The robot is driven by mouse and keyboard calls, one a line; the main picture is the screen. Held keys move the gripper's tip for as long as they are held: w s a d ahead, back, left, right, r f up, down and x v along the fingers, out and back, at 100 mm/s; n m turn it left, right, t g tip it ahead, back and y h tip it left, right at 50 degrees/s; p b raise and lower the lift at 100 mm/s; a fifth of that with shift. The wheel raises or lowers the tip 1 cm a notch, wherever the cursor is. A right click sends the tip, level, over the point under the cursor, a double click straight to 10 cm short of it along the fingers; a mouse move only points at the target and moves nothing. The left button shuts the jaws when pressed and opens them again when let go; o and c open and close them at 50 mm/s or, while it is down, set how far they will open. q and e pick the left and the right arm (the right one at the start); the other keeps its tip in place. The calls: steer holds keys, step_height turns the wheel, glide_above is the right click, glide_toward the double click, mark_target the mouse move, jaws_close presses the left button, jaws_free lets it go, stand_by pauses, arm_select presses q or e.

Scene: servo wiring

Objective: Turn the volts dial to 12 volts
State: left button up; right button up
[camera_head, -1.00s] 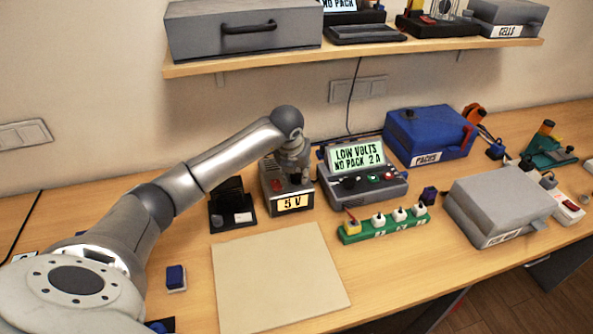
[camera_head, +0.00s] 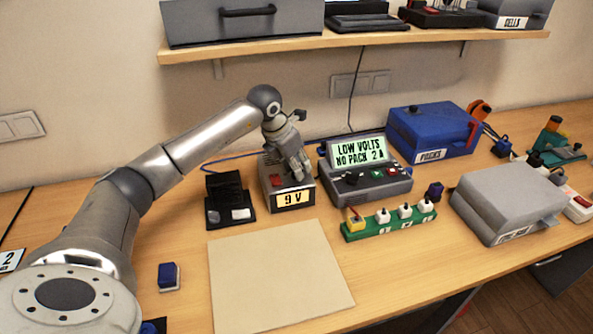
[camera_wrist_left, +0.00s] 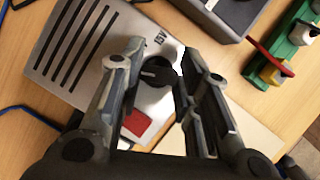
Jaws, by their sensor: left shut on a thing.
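The power supply box (camera_head: 272,202) stands on the bench and its lit display (camera_head: 293,199) reads 9 V. My left gripper (camera_head: 300,168) is over the top of this box. In the left wrist view the black round dial (camera_wrist_left: 156,73) with a pale pointer line lies between the two fingers of the left gripper (camera_wrist_left: 153,72). A 15V mark (camera_wrist_left: 161,38) is printed by the dial, and a red switch (camera_wrist_left: 137,123) sits near it. The gripper is shut on the dial. The other scale marks are hidden by the fingers. My right gripper is not in view.
A grey tester (camera_head: 385,190) right of the box reads LOW VOLTS NO PACK 2 A. A green strip with white plugs (camera_head: 385,228), a blue packs case (camera_head: 425,125) and a grey case (camera_head: 500,195) lie farther right. A black stand (camera_head: 228,215) is close left. The beige mat (camera_head: 278,280) is bare.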

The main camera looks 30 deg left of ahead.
arm_select(q)
steer(key=m+h+b, duration=0.1)
steer(key=m, duration=0.2)
steer(key=shift+w+a+m+g, duration=0.1)
steer(key=shift+m+g, duration=0.2)
steer(key=m+h, duration=0.1)
steer(key=m, duration=0.1)
steer(key=m+g+b, duration=0.1)
steer(key=m, duration=0.2)
steer(key=shift+r+h, duration=0.1)
steer(key=shift+h, duration=0.3)
steer(key=o, duration=1)
steer(key=shift+g, duration=0.3)
steer(key=v, duration=0.3)
steer(key=shift+w, duration=0.1)
steer(key=s+a, duration=0.6)
steer(key=a, duration=0.4)
steer(key=shift+a, duration=0.2)
